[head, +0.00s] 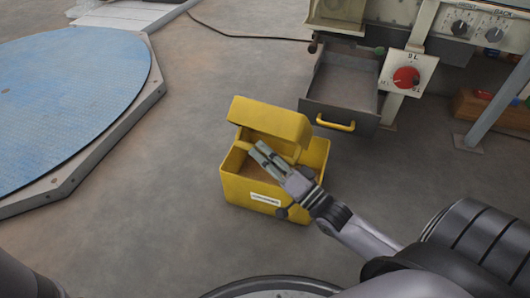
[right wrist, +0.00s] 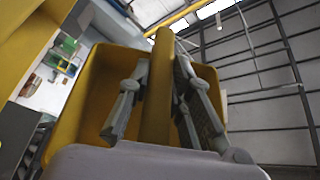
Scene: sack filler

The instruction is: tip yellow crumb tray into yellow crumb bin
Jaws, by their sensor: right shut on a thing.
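The yellow crumb bin (head: 265,197) stands on the floor, open at the top, with a white label on its front and brown material inside. The yellow crumb tray (head: 270,120) is above the bin's back part, steeply tilted. My right gripper (head: 260,153) is over the bin opening and shut on the tray's handle. In the right wrist view, the tray (right wrist: 95,90) fills the left and middle, and its yellow handle (right wrist: 157,90) is between the fingers. Whether crumbs are left in the tray cannot be told. My left gripper is not in view.
A grey drawer (head: 341,85) with a yellow handle stands open behind the bin. A panel with a red knob (head: 406,77) is to its right. A blue round platform (head: 70,100) lies at the left. The floor between platform and bin is clear.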

